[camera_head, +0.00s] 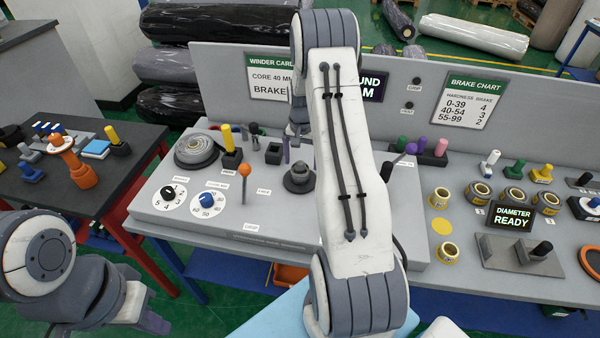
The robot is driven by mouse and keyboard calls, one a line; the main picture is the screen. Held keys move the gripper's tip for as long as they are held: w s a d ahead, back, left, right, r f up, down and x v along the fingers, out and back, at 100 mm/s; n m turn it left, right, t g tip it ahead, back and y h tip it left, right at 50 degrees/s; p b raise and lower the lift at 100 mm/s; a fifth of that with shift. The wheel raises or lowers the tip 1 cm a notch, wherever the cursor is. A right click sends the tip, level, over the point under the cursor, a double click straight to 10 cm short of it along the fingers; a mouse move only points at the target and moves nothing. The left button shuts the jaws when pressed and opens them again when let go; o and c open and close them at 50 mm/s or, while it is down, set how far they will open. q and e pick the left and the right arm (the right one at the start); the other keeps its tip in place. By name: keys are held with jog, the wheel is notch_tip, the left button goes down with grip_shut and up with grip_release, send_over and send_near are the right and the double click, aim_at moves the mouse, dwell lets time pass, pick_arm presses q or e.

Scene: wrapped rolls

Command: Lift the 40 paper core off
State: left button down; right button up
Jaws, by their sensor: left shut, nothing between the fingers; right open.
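Several tan paper cores stand on the right of the bench, among them a left one (440,197), a middle one (480,193) and a nearer one (448,252). Their size marks are too small to read, so I cannot tell which is the 40 core. A dark spindle (299,178) on the grey machine top shows no tan core on it. My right gripper (300,152) is open above this spindle, partly hidden by my own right arm; nothing shows between its fingers. My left gripper (154,324) is shut and empty at the lower left, away from the bench top.
A grey wound roll (196,150) sits at the machine's left. Two dials (207,201), an orange-knobbed lever (244,171) and a yellow-handled block (230,158) stand nearby. A display (512,217) reads "DIAMETER READY". An upright panel (220,65) closes off the back. My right arm hides the middle.

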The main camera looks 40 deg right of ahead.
aim_at(300, 171)
jog(key=f+p, duration=0.1)
jog(key=f, duration=0.1)
jog(key=f+p, duration=0.1)
jog(key=f, duration=0.1)
jog(key=shift+w+a+f+p, duration=0.1)
jog(key=shift+w+f+p, duration=0.1)
jog(key=shift+f+p, duration=0.2)
jog(key=shift+f, duration=0.3)
jog(key=c, duration=1.5)
notch_tip(300, 171, up, 9)
jog(key=b, duration=0.3)
jog(key=shift+r+b, duration=0.3)
jog(key=shift+r, duration=0.3)
jog(key=shift+r+p, duration=0.2)
jog(key=shift+p, duration=0.15)
